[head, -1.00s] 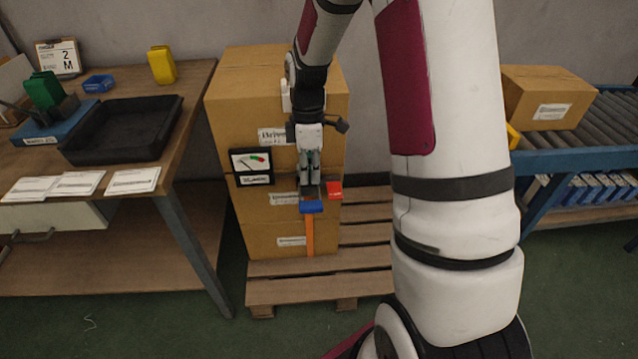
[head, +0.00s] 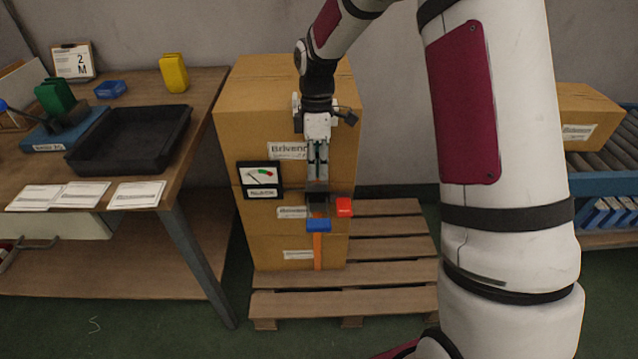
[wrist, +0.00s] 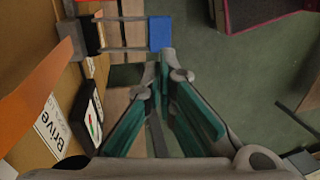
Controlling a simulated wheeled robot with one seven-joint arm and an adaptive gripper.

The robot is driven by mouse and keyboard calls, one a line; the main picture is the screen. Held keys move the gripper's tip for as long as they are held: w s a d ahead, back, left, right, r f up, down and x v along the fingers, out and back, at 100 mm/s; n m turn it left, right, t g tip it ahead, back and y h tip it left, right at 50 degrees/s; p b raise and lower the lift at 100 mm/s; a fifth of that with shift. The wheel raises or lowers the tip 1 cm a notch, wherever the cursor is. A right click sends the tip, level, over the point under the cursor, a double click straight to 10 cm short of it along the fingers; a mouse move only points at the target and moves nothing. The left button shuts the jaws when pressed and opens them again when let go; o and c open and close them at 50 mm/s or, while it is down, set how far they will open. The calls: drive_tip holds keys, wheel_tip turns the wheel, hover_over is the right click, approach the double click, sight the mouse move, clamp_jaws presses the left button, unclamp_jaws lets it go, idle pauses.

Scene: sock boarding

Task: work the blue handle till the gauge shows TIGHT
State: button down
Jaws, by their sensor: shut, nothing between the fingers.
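The blue handle (head: 319,225) sticks out from a black ratchet (head: 318,198) on the front of the stacked cartons, on an orange strap (head: 318,252). It also shows at the top of the wrist view (wrist: 160,33). My gripper (head: 318,184) is shut and empty, pointing down just above the ratchet and handle. In the wrist view its fingertips (wrist: 166,72) are close together, apart from the handle. The gauge (head: 272,176) is left of my gripper; its needle seems to lean left, away from the green and red marks. A red tab (head: 343,207) is right of the ratchet.
The cartons (head: 285,95) stand on a wooden pallet (head: 385,262) with bare slats to the right. A workbench (head: 195,105) with a black tray (head: 130,138) is at left. A conveyor (head: 600,165) with a carton is at right.

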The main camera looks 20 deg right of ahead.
sight(317, 225)
drive_tip(key=b+x, duration=0.2)
drive_tip(key=x, duration=1)
drive_tip(key=shift+s+a+f, duration=0.1)
drive_tip(key=shift+f, duration=0.15)
drive_tip(key=shift+s+a+f+t+h+b, duration=0.1)
drive_tip(key=shift+s+f+t+h+b, duration=0.2)
drive_tip(key=shift+f+t+b, duration=0.45)
drive_tip(key=shift+s+a+f+t+h+b, duration=0.2)
drive_tip(key=shift+s+f+t+b, duration=0.3)
drive_tip(key=shift+f, duration=0.4)
drive_tip(key=shift+s+f+b, duration=0.1)
drive_tip(key=shift+f+b, duration=0.6)
drive_tip(key=shift+f, duration=0.9)
drive_tip(key=shift+s+f, duration=0.15)
drive_tip(key=shift+r+p, duration=0.4)
drive_tip(key=shift+r, duration=0.05)
wheel_tip(317, 225, up, 13)
drive_tip(key=s+p, duration=0.2)
drive_tip(key=p, duration=0.3)
drive_tip(key=shift+s+a, duration=0.4)
drive_tip(key=shift+a, duration=0.1)
